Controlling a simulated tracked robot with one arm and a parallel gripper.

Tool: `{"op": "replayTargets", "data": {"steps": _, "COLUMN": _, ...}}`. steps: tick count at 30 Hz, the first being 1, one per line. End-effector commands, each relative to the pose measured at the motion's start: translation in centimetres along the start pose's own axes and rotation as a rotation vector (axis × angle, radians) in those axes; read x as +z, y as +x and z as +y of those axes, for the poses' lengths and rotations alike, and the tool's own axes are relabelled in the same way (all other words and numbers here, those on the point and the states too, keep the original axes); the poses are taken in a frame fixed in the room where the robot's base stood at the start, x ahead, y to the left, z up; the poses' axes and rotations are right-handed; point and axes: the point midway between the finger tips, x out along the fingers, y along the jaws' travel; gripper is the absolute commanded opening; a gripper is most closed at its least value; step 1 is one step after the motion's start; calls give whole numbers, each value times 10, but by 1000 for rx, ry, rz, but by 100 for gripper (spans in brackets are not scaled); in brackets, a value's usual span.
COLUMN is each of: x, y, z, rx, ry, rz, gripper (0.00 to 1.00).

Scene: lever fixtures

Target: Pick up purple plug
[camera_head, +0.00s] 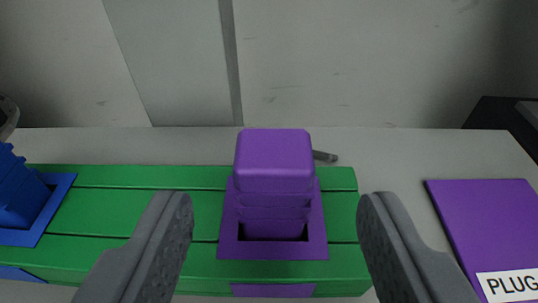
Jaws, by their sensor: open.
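The purple plug (273,170) stands upright in a square purple socket frame (312,242) on a green slatted block (140,210). Its top is a rounded block with a ridged body below. A dark gap shows at its foot, inside the frame. My gripper (275,215) is open, with one grey finger to the left of the plug and one to the right. Both fingers are apart from the plug, and nothing is between them except the plug in the view beyond.
A blue plug (18,190) stands in a blue frame on the block's left part. A purple panel (485,220) with a partly cut-off "PLUG" label lies at the right. A small dark object (325,156) lies behind the plug. A pale wall (350,60) rises behind the grey table.

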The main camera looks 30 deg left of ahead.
Motion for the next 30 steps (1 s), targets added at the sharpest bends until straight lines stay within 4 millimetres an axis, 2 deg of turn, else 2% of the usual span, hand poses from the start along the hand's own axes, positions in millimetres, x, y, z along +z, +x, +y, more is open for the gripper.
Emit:
{"op": "replayTargets", "data": {"steps": 3, "x": 2, "y": 10, "z": -1, "rx": -2, "ry": 0, "rz": -4, "gripper": 53}}
{"op": "replayTargets", "data": {"steps": 13, "x": 0, "y": 24, "z": -1, "rx": -2, "ry": -1, "rz": -3, "gripper": 53}}
{"op": "replayTargets", "data": {"steps": 24, "x": -3, "y": 63, "z": -3, "rx": -3, "ry": -1, "rz": -4, "gripper": 53}}
{"op": "replayTargets", "data": {"steps": 30, "x": -5, "y": 66, "z": -2, "rx": -2, "ry": -1, "rz": -3, "gripper": 53}}
